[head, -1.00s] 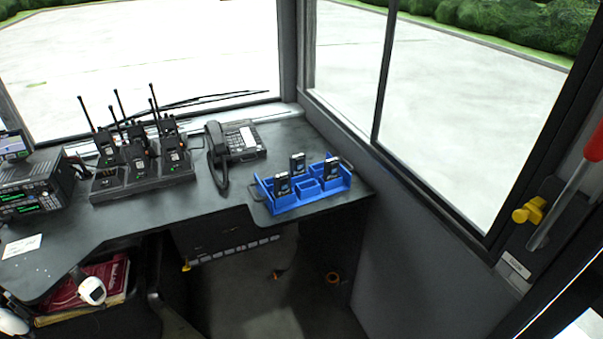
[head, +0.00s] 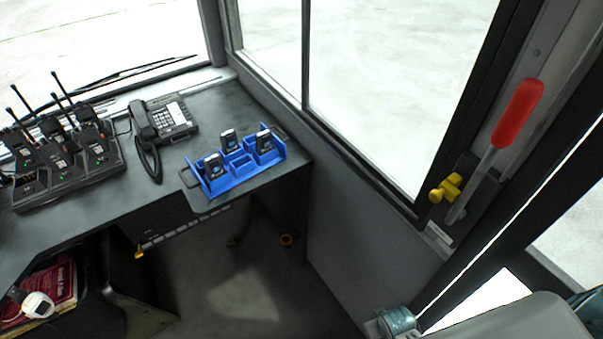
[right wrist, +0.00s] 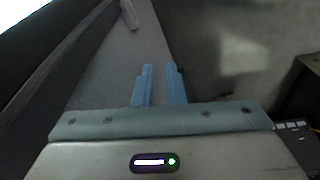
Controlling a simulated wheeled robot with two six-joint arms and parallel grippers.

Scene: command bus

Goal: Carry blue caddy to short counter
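The blue caddy (head: 238,181) sits upright on the dark desk near its right front corner in the head view. It has dark handles at both ends, and a few black handheld devices (head: 231,141) stand in its compartments. My right gripper (right wrist: 159,68) shows in the right wrist view with its two blue fingers apart and nothing between them. Part of my right arm shows at the lower right of the head view, well away from the caddy. My left gripper is out of view. I cannot tell which surface is the short counter.
A desk phone (head: 172,120) and a charger rack with several radios (head: 68,182) stand left of the caddy. A window wall borders the desk on the right. A red-handled lever (head: 517,113) with a yellow knob (head: 446,188) is farther right. Floor below the desk looks open.

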